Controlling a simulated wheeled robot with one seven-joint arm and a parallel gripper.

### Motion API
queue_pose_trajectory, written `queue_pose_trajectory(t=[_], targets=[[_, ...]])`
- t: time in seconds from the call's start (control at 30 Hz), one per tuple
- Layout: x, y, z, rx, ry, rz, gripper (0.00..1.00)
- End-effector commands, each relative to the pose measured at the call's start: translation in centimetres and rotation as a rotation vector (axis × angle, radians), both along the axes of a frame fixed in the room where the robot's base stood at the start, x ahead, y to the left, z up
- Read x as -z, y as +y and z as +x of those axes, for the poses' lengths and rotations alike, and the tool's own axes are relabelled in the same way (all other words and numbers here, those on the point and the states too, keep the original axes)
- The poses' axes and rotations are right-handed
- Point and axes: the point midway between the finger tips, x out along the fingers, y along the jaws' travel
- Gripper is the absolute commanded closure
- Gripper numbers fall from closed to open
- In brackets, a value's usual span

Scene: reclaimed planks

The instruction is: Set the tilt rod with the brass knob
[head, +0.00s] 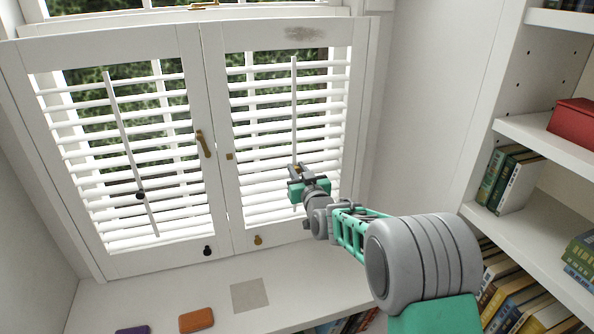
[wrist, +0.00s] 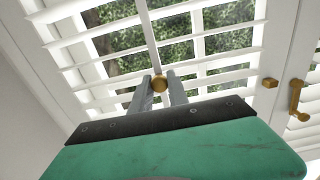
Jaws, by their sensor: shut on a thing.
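The right shutter panel has a white tilt rod (head: 294,105) running down its slats (head: 265,190). The slats are parted, with greenery between them. In the wrist view the brass knob (wrist: 158,84) on the rod (wrist: 147,35) sits between the two fingertips of my gripper (wrist: 160,80). In the head view my gripper (head: 297,173) is at the lower part of this rod and hides the knob. It is shut on the brass knob. The left panel has its own tilt rod (head: 121,120) with a black knob (head: 140,196), apart from my gripper.
A brass handle (head: 204,144) and a small brass catch (head: 229,156) are at the meeting stiles. An orange block (head: 196,320) lies on the sill. A bookshelf (head: 515,225) stands at right.

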Motion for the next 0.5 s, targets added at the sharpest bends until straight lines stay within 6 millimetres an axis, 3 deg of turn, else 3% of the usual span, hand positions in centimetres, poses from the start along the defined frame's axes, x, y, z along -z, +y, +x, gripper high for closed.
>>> queue_pose_trajectory(t=[0.3, 0.5], targets=[[4.9, 0.0, 0.0, 0.0, -0.002, 0.001, 1.0], [5.0, 0.0, 0.0, -0.001, 0.001, 0.0, 1.0]])
